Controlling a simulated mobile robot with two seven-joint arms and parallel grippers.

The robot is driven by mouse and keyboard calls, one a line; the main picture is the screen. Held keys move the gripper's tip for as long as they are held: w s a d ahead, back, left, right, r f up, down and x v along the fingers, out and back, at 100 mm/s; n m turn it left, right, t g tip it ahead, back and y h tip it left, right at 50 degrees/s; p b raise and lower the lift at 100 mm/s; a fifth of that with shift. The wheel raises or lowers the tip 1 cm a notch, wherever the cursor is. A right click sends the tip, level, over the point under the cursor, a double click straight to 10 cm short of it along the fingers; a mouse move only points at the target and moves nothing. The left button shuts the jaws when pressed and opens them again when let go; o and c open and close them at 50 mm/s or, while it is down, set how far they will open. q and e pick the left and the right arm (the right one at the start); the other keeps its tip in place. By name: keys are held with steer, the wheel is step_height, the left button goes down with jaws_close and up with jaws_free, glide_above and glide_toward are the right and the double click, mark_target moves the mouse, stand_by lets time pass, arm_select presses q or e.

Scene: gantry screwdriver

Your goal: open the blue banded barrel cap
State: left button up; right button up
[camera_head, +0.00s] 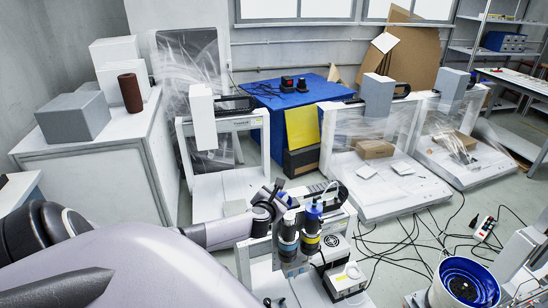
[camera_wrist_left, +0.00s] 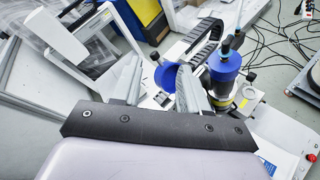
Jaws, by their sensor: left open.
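Two dark barrels stand side by side on a gantry tool head in the head view. The left barrel (camera_head: 288,238) carries a blue band; the right barrel (camera_head: 311,240) has a yellow band and a blue top. In the left wrist view the yellow-banded barrel (camera_wrist_left: 224,66) stands right of my fingers. A round blue part (camera_wrist_left: 175,74), seemingly the top of the other barrel, shows at the right finger, which partly covers it. My left gripper (camera_wrist_left: 155,80) is open and empty, close by the barrels. In the head view my left wrist is just left of them. My right gripper is out of view.
A black cable chain (camera_wrist_left: 200,40) runs behind the barrels. A blue-lined bucket (camera_head: 464,284) stands at the lower right. Black cables (camera_head: 405,240) lie on the floor. Other white gantries (camera_head: 366,100) stand behind; a white cabinet (camera_head: 100,165) is at the left.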

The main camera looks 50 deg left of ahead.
arm_select(q)
steer(key=v, duration=0.6)
steer(key=shift+s+d, duration=0.15)
